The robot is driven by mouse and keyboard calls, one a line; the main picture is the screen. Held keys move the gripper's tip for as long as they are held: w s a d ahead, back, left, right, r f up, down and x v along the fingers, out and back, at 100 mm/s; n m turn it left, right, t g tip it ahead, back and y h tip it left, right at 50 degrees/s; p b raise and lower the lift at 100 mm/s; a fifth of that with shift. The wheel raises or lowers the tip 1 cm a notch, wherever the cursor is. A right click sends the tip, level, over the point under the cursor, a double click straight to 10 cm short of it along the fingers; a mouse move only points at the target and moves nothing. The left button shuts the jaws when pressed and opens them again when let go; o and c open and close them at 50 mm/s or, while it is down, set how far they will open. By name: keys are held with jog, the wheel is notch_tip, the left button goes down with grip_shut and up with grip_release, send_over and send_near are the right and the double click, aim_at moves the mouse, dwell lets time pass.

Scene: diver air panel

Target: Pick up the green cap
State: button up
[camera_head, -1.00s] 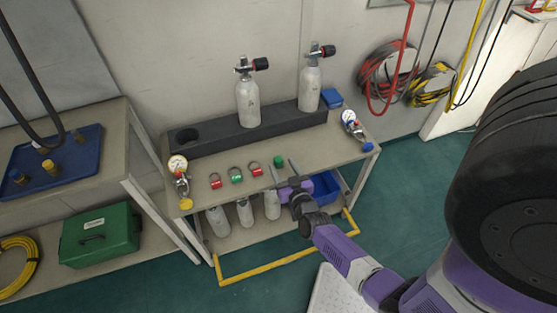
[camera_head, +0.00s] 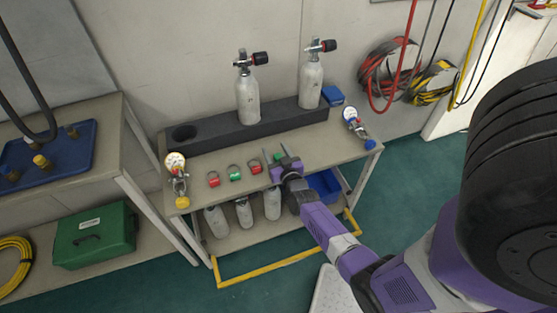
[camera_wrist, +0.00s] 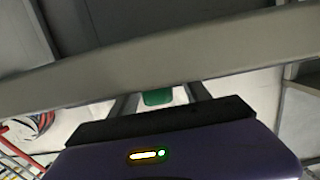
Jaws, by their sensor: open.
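The green cap (camera_head: 278,155) sits on the top of the grey bench, near the front edge, right of a row of small padlocks. My gripper (camera_head: 275,151) is open, reaching in from the front with one finger on each side of the cap. In the wrist view the cap (camera_wrist: 157,97) shows between the two spread fingers (camera_wrist: 161,98), beyond the bench's edge band. The fingers do not appear closed on it. My gripper hides part of the cap in the head view.
Red (camera_head: 213,180), green (camera_head: 234,174) and red (camera_head: 254,167) padlocks lie left of the cap. Gauges (camera_head: 176,165) (camera_head: 353,122) stand at the bench ends. Two cylinders (camera_head: 247,98) (camera_head: 310,84) stand in a dark rack (camera_head: 205,136) behind. A blue box (camera_head: 332,95) is at back right.

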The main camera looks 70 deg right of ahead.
grip_shut()
jog(key=shift+r, duration=0.1)
notch_tip(320, 180, up, 20)
jog(key=p, duration=1.3)
jog(key=shift+r, duration=0.1)
